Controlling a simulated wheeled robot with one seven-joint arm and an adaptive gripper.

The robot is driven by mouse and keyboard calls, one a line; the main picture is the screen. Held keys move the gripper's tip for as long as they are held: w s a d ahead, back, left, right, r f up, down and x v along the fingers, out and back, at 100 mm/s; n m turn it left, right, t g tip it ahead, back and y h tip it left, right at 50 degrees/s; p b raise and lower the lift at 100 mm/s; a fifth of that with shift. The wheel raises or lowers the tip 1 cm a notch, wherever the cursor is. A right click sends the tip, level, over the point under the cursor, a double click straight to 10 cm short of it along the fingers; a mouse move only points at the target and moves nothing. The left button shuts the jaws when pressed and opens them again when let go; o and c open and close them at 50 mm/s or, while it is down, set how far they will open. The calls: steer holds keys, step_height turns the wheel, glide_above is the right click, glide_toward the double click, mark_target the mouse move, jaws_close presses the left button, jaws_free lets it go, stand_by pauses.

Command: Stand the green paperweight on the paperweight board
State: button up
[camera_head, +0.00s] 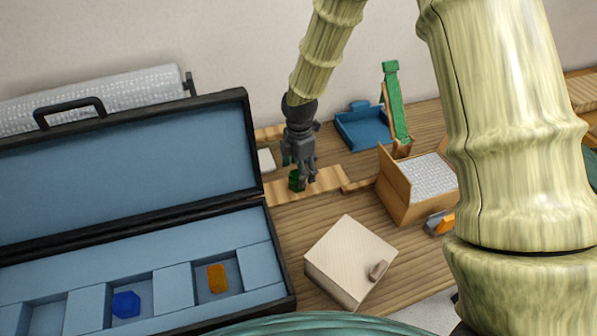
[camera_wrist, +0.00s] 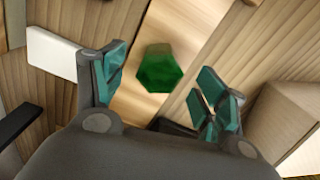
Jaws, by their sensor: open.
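The green paperweight (camera_wrist: 158,70) is a dark green faceted block. In the wrist view it stands between my gripper's spread fingers, with a gap on both sides. In the head view the paperweight (camera_head: 295,181) shows just below my gripper (camera_head: 300,170), on or over a pale wooden strip (camera_head: 325,179). My gripper (camera_wrist: 160,92) is open and empty, its teal finger pads apart. I cannot tell which piece is the paperweight board; the pale strip also runs under the green block in the wrist view (camera_wrist: 190,22).
An open case (camera_head: 272,262) at left holds a blue hexagonal piece (camera_head: 126,304) and an orange piece (camera_head: 218,278). A pale box (camera_head: 345,255), a wooden box (camera_head: 394,188), a blue tray (camera_head: 350,128) and a white block (camera_head: 266,160) stand around.

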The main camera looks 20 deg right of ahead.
step_height(320, 180, up, 11)
steer(key=b, duration=0.3)
stand_by(0.5)
